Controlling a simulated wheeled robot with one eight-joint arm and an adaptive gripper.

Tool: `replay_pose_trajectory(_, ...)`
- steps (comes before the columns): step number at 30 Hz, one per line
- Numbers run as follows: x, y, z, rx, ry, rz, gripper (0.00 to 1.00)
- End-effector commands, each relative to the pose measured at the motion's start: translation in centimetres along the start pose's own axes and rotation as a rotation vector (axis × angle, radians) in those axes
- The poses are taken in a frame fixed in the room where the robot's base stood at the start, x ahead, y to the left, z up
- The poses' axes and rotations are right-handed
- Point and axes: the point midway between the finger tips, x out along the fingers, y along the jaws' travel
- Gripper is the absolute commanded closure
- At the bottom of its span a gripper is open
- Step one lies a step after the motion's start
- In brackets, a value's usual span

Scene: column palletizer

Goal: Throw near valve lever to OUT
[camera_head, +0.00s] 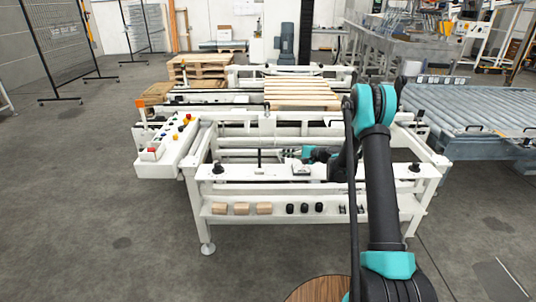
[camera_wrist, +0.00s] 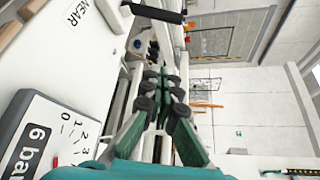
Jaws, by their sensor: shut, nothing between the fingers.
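The near valve lever (camera_wrist: 155,13) shows as a dark handle at the top of the wrist view, beside the printed word NEAR on a white panel (camera_wrist: 60,60). In the head view a thin dark upright post (camera_head: 259,158), probably this lever, stands on the white front rail. My gripper (camera_wrist: 163,75) has green fingers with dark pads; they are closed together and empty. It is apart from the lever in the wrist view. In the head view only teal parts of my gripper (camera_head: 318,154) show, right of the post and partly behind my arm. No OUT mark is readable.
A gauge plate reading 6 bar (camera_wrist: 40,140) lies close by in the wrist view. The white frame carries a button console (camera_head: 165,150) at left, wooden blocks (camera_head: 241,208) and dark knobs (camera_head: 304,208) on the lower shelf. A pallet (camera_head: 300,94) lies behind; rollers (camera_head: 470,105) stand right.

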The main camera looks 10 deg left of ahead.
Motion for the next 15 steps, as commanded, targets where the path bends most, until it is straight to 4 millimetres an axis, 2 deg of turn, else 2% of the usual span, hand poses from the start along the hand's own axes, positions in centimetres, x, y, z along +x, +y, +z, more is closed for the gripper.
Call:
replay_pose_trajectory(5, 1.7, 0.1, 0.1, -0.001, -0.003, 0.002, 1.0)
replay_pose_trajectory(15, 8.2, 0.1, 0.1, -0.002, -0.002, 0.002, 1.0)
